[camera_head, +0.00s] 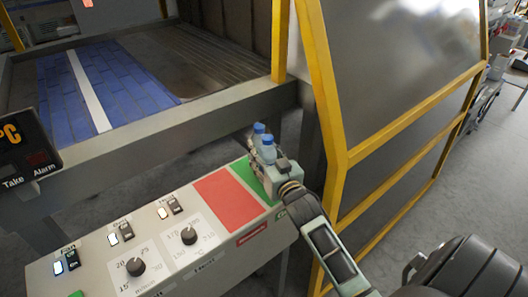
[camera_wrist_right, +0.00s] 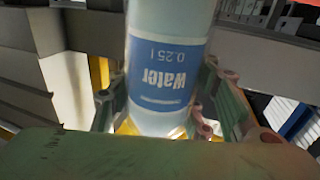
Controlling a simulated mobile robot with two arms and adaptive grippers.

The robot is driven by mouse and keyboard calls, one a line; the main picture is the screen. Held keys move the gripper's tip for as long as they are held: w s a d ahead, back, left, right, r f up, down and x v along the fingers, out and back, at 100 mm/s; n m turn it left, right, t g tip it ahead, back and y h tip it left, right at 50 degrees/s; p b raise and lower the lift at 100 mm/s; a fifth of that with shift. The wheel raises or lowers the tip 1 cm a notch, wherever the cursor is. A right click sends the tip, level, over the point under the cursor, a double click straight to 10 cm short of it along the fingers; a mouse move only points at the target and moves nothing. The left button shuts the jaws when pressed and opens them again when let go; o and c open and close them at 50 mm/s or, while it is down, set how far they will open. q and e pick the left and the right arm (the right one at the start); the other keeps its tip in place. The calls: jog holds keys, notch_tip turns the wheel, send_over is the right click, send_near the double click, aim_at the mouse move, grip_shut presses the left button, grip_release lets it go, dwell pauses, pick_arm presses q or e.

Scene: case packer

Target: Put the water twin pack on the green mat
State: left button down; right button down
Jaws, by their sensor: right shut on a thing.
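The water twin pack (camera_head: 265,143) shows in the head view as two bottles with blue caps, upright at the far right end of the control panel. My right gripper (camera_head: 268,168) is shut on it and hides its lower part. In the right wrist view a clear bottle with a blue "Water 0.25 l" label (camera_wrist_right: 167,70) stands between the fingers of my right gripper (camera_wrist_right: 160,105). The green mat (camera_head: 244,173) lies under and beside the gripper, partly covered by it. I cannot tell whether the pack touches the mat. My left gripper is out of view.
A red mat (camera_head: 230,204) lies just left of the green one. The panel (camera_head: 150,245) also carries knobs and lit switches. A conveyor with a blue surface (camera_head: 100,85) is behind it. A yellow-framed guard (camera_head: 335,120) stands close on the right.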

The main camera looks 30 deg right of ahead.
jog(key=shift+f+b, duration=0.3)
jog(key=shift+f, duration=0.1)
jog(key=c, duration=0.8)
grip_release()
jog(key=shift+c, duration=0.2)
jog(key=shift+f, duration=0.2)
jog(key=shift+s, duration=0.1)
jog(key=s, duration=0.4)
jog(key=s+a, duration=0.1)
jog(key=s, duration=0.2)
jog(key=s+a, duration=0.1)
jog(key=s, duration=0.3)
jog(key=shift+s+a+r, duration=0.1)
jog(key=shift+s+r, duration=0.05)
jog(key=shift+s, duration=0.2)
jog(key=shift+s+a+p, duration=0.25)
jog(key=shift+s+p, duration=0.05)
jog(key=shift+s, duration=1)
jog(key=shift+s+a+p, duration=0.2)
jog(key=shift+s+p, duration=0.1)
jog(key=shift+s, duration=1.05)
jog(key=shift+s+a+p, duration=0.25)
jog(key=shift+s+p, duration=0.05)
jog(key=shift+s, duration=1)
